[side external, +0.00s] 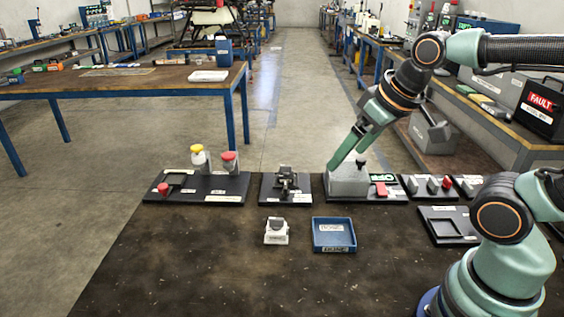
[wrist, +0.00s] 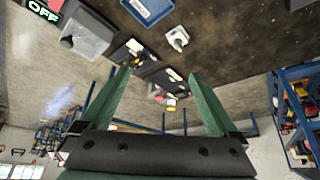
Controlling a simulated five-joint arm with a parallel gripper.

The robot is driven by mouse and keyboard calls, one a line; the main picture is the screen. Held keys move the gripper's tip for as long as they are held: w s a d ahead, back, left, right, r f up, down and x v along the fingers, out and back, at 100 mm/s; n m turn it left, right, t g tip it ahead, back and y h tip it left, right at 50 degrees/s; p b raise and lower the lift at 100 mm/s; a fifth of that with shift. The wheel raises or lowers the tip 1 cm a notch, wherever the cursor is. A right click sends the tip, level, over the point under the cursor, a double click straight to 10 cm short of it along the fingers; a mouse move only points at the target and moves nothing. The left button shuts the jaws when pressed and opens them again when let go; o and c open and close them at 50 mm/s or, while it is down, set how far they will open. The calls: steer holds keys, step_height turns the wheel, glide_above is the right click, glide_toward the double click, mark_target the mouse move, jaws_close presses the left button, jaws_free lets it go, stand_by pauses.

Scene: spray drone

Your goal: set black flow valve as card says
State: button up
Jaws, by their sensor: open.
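A grey box (side external: 348,182) stands on a dark base plate in the back row, with a small black knob (side external: 361,163) on top. This knob looks like the black valve, but I cannot be sure. In the wrist view the knob (wrist: 67,42) and the grey box (wrist: 86,33) lie at upper left, outside the jaws. My gripper (side external: 345,162) is open and points down near the box top; it also shows in the wrist view (wrist: 162,80) with nothing between its fingers. I cannot make out a readable setting card.
Beside the box are a red switch (side external: 381,189) and a green OFF display (wrist: 43,11).

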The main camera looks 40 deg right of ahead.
steer(key=shift+w, duration=0.15)
steer(key=c, duration=0.5)
steer(key=w, duration=0.1)
steer(key=w+n, duration=0.1)
steer(key=shift+w+d+f, duration=0.25)
steer(key=shift+w+d, duration=0.1)
jaws_close()
steer(key=n+t+h, duration=0.1)
steer(key=n+t, duration=0.1)
steer(key=n, duration=0.5)
glide_toward(280, 175)
steer(key=shift+x, duration=2.35)
